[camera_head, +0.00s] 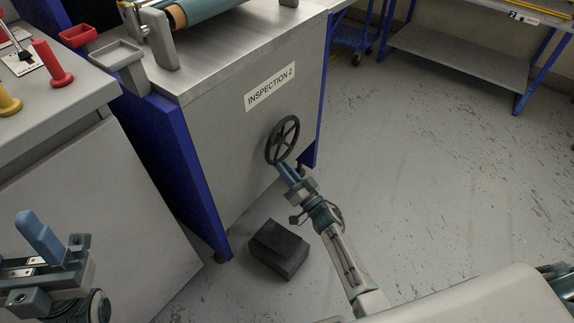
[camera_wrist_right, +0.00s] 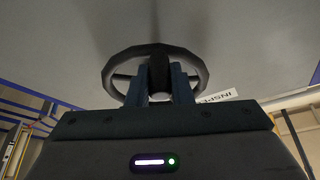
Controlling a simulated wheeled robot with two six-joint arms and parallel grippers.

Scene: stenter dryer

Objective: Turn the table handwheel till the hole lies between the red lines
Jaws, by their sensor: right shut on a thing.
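The black spoked handwheel (camera_head: 283,140) is on the side of the grey cabinet marked "INSPECTION 2" (camera_head: 270,87). My right gripper (camera_head: 287,172) reaches it at its lower edge. In the right wrist view the handwheel (camera_wrist_right: 113,72) shows as a dark ring, and the blue fingers of my right gripper (camera_wrist_right: 159,88) are shut on a dark part of it, probably its handle. My left gripper (camera_head: 40,237) is at the lower left, apart from everything; its blue fingers overlap in view, so its opening is unclear. I cannot make out the hole or the red lines.
A dark block (camera_head: 279,249) lies on the floor below the wheel. A console (camera_head: 45,110) with red and yellow knobs stands at the left. A blue-framed bench (camera_head: 460,60) is at the upper right. The floor to the right is clear.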

